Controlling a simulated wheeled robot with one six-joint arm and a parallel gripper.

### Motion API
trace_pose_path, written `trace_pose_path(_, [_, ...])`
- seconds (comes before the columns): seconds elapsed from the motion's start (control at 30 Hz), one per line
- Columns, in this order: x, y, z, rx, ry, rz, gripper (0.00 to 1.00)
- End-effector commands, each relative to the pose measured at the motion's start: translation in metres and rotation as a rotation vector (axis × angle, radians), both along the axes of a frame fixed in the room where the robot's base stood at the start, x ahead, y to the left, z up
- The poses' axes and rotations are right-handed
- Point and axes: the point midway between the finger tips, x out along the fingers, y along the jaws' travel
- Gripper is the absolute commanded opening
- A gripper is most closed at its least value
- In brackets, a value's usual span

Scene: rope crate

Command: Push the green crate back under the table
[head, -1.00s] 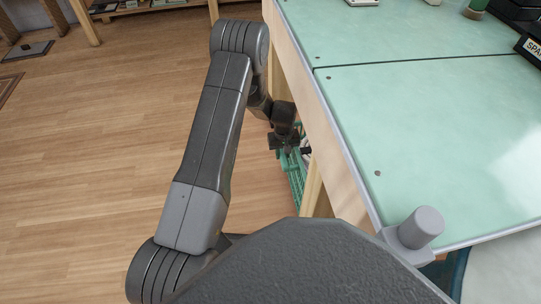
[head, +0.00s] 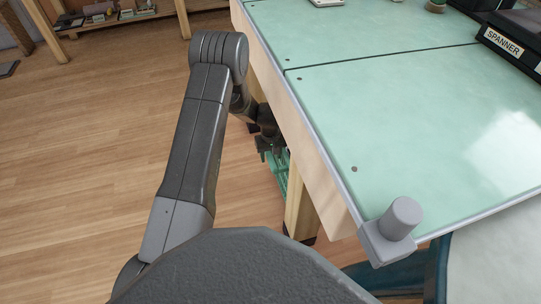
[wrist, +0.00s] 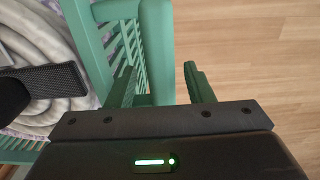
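The green slatted crate (head: 280,180) is on the floor at the table's left edge; only a small part shows between my gripper and a wooden leg. In the wrist view the crate (wrist: 157,40) fills the upper left, with a thick pale coiled rope (wrist: 45,38) inside. My gripper (head: 268,152) is low beside the table edge. In the wrist view my gripper (wrist: 160,80) is open, one finger on each side of the crate's end wall. A gap shows between the right finger and the wall. The table (head: 390,110) has a pale green top and hides most of the crate.
A wooden table leg (head: 301,205) stands close to the crate. A grey clamp-like post (head: 395,225) sits on the table's near edge. A black box labelled SPANNER (head: 510,45) is on the tabletop. Open wooden floor (head: 90,150) lies to the left.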

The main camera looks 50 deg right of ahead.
Motion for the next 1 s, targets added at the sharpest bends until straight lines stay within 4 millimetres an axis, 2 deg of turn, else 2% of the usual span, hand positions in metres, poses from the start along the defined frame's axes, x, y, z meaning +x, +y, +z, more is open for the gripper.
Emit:
trace_pose_path(0.37, [0.000, 0.002, -0.001, 0.003, 0.002, 0.000, 0.47])
trace_pose_path(0.53, [0.005, 0.010, 0.000, 0.004, 0.002, 0.001, 0.47])
trace_pose_path(0.67, [0.016, 0.028, 0.000, 0.005, 0.003, 0.003, 0.47])
trace_pose_path(1.0, [0.051, 0.086, 0.000, 0.007, 0.003, 0.005, 0.47])
